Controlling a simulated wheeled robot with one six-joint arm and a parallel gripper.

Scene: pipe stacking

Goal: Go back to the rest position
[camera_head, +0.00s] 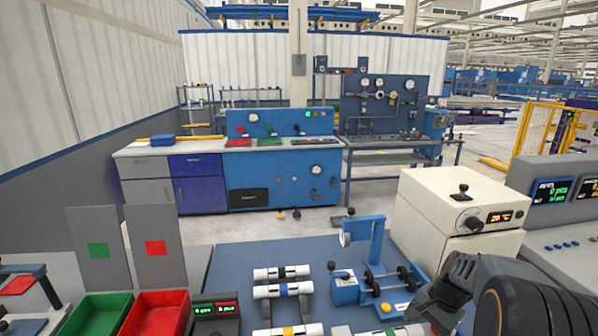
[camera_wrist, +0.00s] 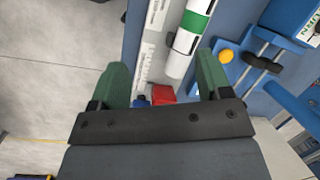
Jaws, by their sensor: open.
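My gripper (camera_wrist: 164,80) is open in the wrist view, its two green fingers wide apart with nothing held between them. A white pipe with a green band (camera_wrist: 196,24) lies beyond the fingers, near the right one; the gap between them is hard to judge. In the head view my gripper (camera_head: 440,300) is at the lower right, in front of the blue fixture. Several white pipes lie on the bench: one with a black band (camera_head: 281,272), one with a blue band (camera_head: 283,290) and one with a yellow band (camera_head: 288,331). The green-banded pipe is partly cut off at the bottom edge.
A blue fixture with rollers (camera_head: 378,280) and a cream box with a dial (camera_head: 463,214) stand close to my arm. Green (camera_head: 97,312) and red (camera_head: 157,311) bins are at the lower left. The blue bench top (camera_head: 238,250) has bare room behind the pipes.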

